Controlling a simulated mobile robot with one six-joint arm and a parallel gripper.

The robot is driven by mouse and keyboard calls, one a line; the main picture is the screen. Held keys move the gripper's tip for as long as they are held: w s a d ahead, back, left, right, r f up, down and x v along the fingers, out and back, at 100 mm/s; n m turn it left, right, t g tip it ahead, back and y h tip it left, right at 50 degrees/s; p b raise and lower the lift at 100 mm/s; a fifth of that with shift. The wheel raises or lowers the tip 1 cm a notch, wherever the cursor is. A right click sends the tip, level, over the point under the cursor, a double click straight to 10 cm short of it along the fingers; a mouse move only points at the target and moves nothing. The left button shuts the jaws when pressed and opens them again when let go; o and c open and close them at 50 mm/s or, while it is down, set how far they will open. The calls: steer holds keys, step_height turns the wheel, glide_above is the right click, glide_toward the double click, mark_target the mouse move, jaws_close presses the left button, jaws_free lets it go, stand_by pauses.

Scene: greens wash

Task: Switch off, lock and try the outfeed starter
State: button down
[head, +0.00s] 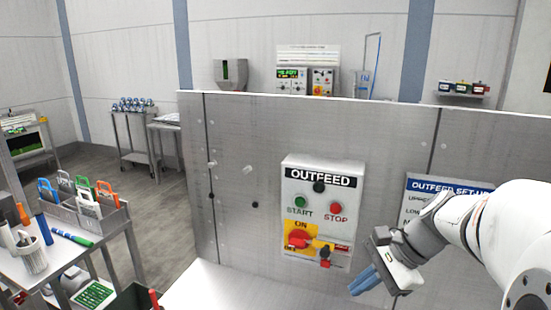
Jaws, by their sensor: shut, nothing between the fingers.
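The outfeed starter (317,215) is a pale box on the grey panel, labelled OUTFEED. It has a dark round fitting (319,187), a green START button (299,202) and a red STOP button (336,208). Below is a yellow plate with a red rotary switch (299,238) and the word ON above it. A small dark and red part (325,254) sits right of the switch; I cannot tell what it is. My gripper (362,282) is right of and below the starter, apart from it, its blue fingers shut and empty. Coloured padlocks (108,192) stand in a grey tray at left.
The tray (96,214) stands on a left table with a white cup (32,262) of markers and a green-and-blue marker (72,239). An outfeed set-up sign (425,187) is partly hidden behind my arm. Open floor (150,220) lies left of the panel.

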steer(key=s+a+f+n+t+h, duration=0.1)
steer(key=s+a+f+n+h, duration=0.1)
steer(key=s+n+h, duration=0.4)
steer(key=shift+s+a+f+n+t+h, duration=0.3)
steer(key=shift+s+n, duration=1.75)
steer(key=shift+n, duration=2.15)
steer(key=shift+d, duration=0.1)
